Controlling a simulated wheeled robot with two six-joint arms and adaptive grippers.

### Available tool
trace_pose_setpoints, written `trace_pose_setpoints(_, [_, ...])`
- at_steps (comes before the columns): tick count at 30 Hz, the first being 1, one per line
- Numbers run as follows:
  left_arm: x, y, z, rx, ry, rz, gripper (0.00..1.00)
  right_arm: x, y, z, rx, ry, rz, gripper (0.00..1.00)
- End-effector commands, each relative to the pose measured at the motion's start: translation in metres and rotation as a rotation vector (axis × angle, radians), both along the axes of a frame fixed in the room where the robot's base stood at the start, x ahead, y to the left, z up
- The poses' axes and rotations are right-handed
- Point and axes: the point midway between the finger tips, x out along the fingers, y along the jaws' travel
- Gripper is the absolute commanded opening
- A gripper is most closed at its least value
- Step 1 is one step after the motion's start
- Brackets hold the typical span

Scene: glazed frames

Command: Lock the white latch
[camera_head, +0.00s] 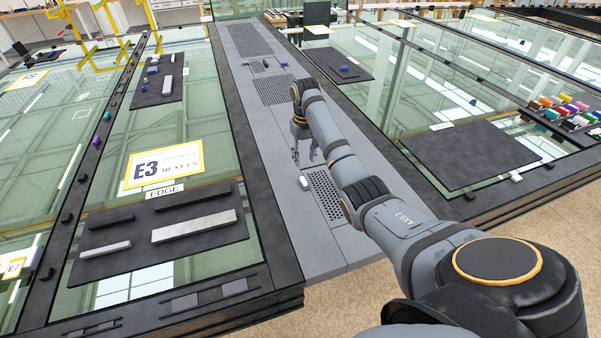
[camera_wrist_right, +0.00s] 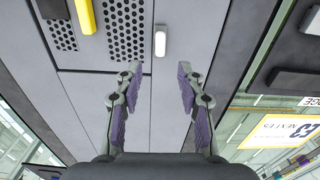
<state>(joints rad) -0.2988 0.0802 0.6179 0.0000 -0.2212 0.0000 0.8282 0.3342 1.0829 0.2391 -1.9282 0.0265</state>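The white latch (camera_head: 304,183) is a small rounded white piece on the grey centre strip, beside a perforated plate. It also shows in the right wrist view (camera_wrist_right: 160,41), lying lengthwise, beyond the fingertips and roughly in line with the gap between them. My right gripper (camera_head: 306,158) points down over the grey strip, close to the latch in the head view. In the right wrist view its two purple-padded fingers (camera_wrist_right: 158,76) are apart with nothing between them. Whether the latch is turned to a locked position I cannot tell. My left gripper is not in view.
The perforated plate (camera_head: 326,192) lies right of the latch. In the wrist view a yellow bar (camera_wrist_right: 85,14) stands near it. Glazed panels flank the strip; a dark mat (camera_head: 162,232) with bars is at left, another dark mat (camera_head: 470,153) at right.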

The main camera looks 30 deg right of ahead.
Motion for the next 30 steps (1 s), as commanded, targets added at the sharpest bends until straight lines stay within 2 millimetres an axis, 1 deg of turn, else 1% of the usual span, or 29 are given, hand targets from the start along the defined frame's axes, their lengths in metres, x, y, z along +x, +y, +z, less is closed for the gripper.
trace_pose_setpoints(1, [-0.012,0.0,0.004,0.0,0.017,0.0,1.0,-0.001,0.001,-0.006,0.001,0.006,0.0,0.39])
trace_pose_setpoints(3, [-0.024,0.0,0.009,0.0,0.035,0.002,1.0,-0.002,0.001,-0.019,0.001,0.007,0.001,0.39])
trace_pose_setpoints(6, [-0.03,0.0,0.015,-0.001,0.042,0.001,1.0,-0.002,0.001,-0.042,0.002,0.008,0.001,0.39])
trace_pose_setpoints(8, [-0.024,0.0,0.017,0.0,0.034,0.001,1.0,-0.002,0.001,-0.055,0.001,0.007,0.0,0.39])
trace_pose_setpoints(11, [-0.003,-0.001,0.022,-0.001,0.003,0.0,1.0,-0.001,0.001,-0.073,0.001,0.006,0.0,0.39])
trace_pose_setpoints(12, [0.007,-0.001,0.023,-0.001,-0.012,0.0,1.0,-0.001,0.001,-0.08,0.001,0.004,0.001,0.39])
trace_pose_setpoints(15, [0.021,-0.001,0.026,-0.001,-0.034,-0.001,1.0,0.0,0.001,-0.091,0.001,0.004,0.002,0.39])
trace_pose_setpoints(17, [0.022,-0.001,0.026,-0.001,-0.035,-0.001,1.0,0.0,0.001,-0.094,0.0,0.002,0.002,0.39])
trace_pose_setpoints(19, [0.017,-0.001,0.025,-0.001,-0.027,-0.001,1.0,0.0,0.0,-0.096,0.0,0.002,0.002,0.39])
trace_pose_setpoints(25, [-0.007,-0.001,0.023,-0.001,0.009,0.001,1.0,0.0,0.0,-0.097,0.0,0.001,0.002,0.39])
trace_pose_setpoints(26, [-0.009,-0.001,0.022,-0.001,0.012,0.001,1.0,0.0,0.0,-0.097,0.0,0.001,0.002,0.36])
trace_pose_setpoints(30, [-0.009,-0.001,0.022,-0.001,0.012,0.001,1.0,0.0,0.0,-0.097,0.0,0.001,0.002,0.17])
